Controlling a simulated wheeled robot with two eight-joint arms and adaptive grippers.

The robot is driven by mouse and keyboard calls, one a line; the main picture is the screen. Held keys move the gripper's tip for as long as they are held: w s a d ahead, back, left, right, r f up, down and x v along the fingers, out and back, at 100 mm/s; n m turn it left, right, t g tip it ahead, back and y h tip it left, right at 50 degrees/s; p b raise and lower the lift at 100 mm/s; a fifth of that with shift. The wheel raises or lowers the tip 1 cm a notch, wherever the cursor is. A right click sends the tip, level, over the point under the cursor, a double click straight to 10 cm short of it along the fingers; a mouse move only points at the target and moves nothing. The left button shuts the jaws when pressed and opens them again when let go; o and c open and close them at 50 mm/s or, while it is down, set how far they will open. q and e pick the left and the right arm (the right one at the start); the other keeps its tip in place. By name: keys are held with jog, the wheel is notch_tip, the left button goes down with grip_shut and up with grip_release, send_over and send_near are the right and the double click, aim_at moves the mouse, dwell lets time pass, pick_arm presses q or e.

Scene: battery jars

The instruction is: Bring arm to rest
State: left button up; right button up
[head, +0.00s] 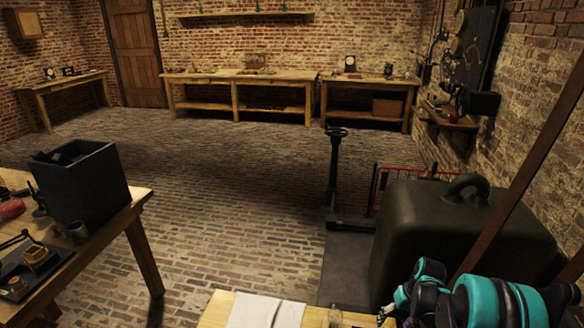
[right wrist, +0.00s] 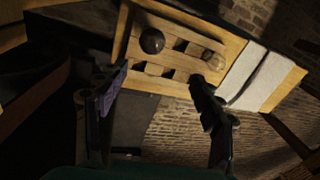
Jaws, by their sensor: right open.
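My right arm (head: 490,300), teal and black, comes in at the bottom right of the head view, beside a wooden stand with a white cloth (head: 265,311). In the right wrist view my right gripper (right wrist: 160,82) has its two dark fingers wide apart with nothing between them. Past the fingers is a wooden rack (right wrist: 140,52) with several openings. A dark round object (right wrist: 152,40) sits in one opening and a clear glass-like round thing (right wrist: 213,60) is near its right end. The white cloth also shows there (right wrist: 247,78). My left gripper is not in view.
A large dark rounded case (head: 455,235) with a handle stands close to my right arm. A table at left holds a black bin (head: 82,182) and a dark tray (head: 32,268). Workbenches (head: 240,83) line the far wall. The brick floor (head: 230,190) between is clear.

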jog(key=s+a+r+t, duration=0.1)
jog(key=s+a+r, duration=0.15)
jog(key=r, duration=0.25)
jog(key=s+a+r+t+h, duration=0.1)
jog(key=s+a+r, duration=0.15)
jog(key=r, duration=0.25)
jog(key=s+a+r+t, duration=0.1)
jog(key=a+r, duration=0.3)
jog(key=r, duration=0.1)
jog(key=s+a+r+t, duration=0.1)
jog(key=s+a+r, duration=0.1)
jog(key=s, duration=0.4)
jog(key=s+a+r+n+t, duration=0.1)
jog(key=s+a+r+t, duration=0.1)
jog(key=s+a, duration=0.3)
jog(key=shift+s+a+r+t+h, duration=0.25)
jog(key=shift+s+r+h, duration=0.2)
jog(key=shift+s, duration=0.5)
